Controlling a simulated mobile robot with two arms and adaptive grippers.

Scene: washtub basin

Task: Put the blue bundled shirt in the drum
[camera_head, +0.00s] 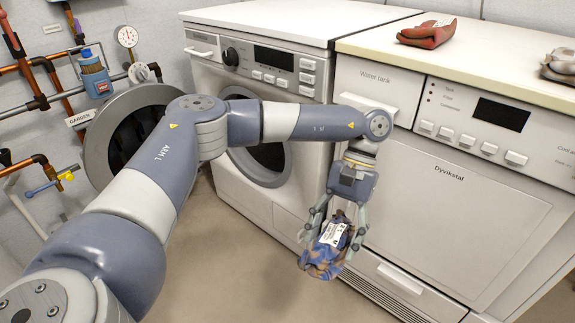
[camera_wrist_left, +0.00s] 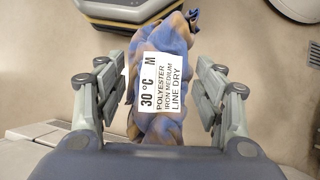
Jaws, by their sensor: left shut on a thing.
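The blue bundled shirt (camera_head: 324,259), blue and tan with a white care label, hangs between the fingers of my left gripper (camera_head: 333,236). It is held above the floor, in front of the right-hand machine. In the left wrist view the shirt (camera_wrist_left: 163,120) lies between the two fingers of the left gripper (camera_wrist_left: 163,92), its label facing the camera. The washer (camera_head: 240,185) on the left has its round door (camera_head: 97,140) swung open to the left. The drum opening (camera_head: 270,158) is partly hidden behind my left arm. My right gripper is not in view.
A dryer (camera_head: 450,200) with a closed front stands right of the washer. A red bundle (camera_head: 427,34) and a grey bundle (camera_head: 560,65) lie on its top. Copper pipes, a gauge (camera_head: 127,37) and a blue bottle (camera_head: 94,75) are at the left wall. The floor before the washer is clear.

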